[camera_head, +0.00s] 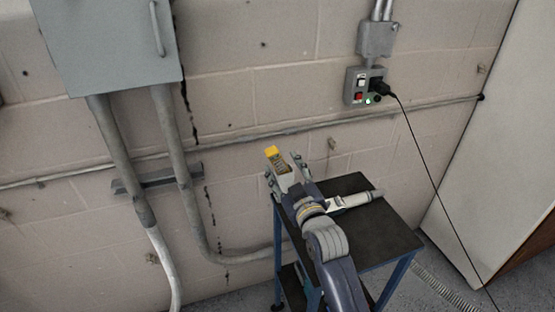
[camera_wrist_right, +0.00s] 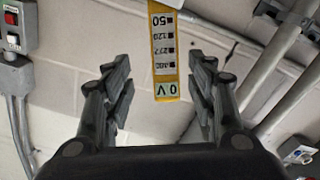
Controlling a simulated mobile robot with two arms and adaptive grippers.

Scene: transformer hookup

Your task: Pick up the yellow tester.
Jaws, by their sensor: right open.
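The yellow tester (camera_head: 271,152) shows just beyond my right gripper in the head view, its yellow end up and a grey labelled face below. In the right wrist view the tester (camera_wrist_right: 166,55) is a narrow yellow-edged strip with voltage marks and a "0 V" window. My right gripper (camera_head: 284,175) is open over the left back edge of the small cart. In the right wrist view the tester lies in line with the gap between the two fingers (camera_wrist_right: 163,95), with clear space on both sides. What supports the tester is hidden. My left gripper is not in view.
A dark-topped cart (camera_head: 378,226) with blue legs stands by the block wall. A pale cylindrical tool (camera_head: 352,201) lies on it. A grey cabinet (camera_head: 105,45) with conduits is at left. A switch box (camera_head: 359,86) has a black cable hanging right of the cart.

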